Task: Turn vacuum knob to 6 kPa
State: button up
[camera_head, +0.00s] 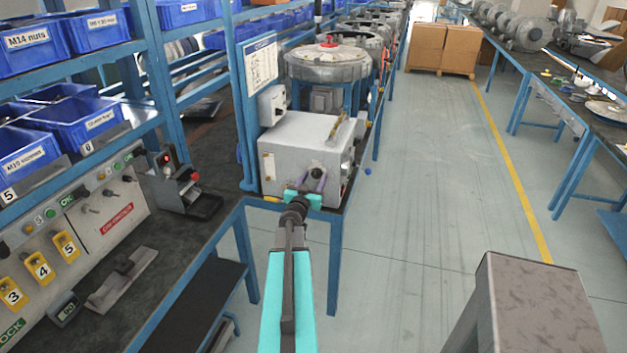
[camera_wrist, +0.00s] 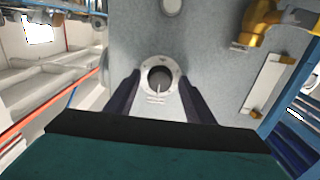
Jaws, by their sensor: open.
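The vacuum knob (camera_wrist: 160,80) is a dark round knob with a light pointer line, set in a pale ring on the grey box face. In the wrist view its pointer points down, slightly left. The scale marks are too small to read. In the head view the knob (camera_head: 316,172) shows small on the front of the grey-white box (camera_head: 290,140). My gripper (camera_head: 313,183) is in front of this face. In the wrist view my gripper (camera_wrist: 158,92) is open, with one dark finger on each side of the knob. I cannot tell whether the fingers touch it.
A brass fitting (camera_wrist: 262,22) and a pale plate (camera_wrist: 268,82) are on the box at right in the wrist view. A workbench (camera_head: 215,215) with blue bins (camera_head: 70,120) stands at left in the head view. The floor (camera_head: 430,190) at right is clear.

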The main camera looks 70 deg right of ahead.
jog(key=shift+a, duration=0.1)
jog(key=c, duration=1.1)
jog(key=shift+r+m, duration=0.15)
jog(key=shift+m, duration=0.25)
jog(key=shift+m+b, duration=0.5)
jog(key=shift+b, duration=0.05)
jog(key=shift+m+b, duration=0.6)
jog(key=shift+m, duration=0.5)
jog(key=shift+m+b, duration=0.85)
jog(key=shift+m, duration=1.15)
jog(key=shift+r, duration=0.1)
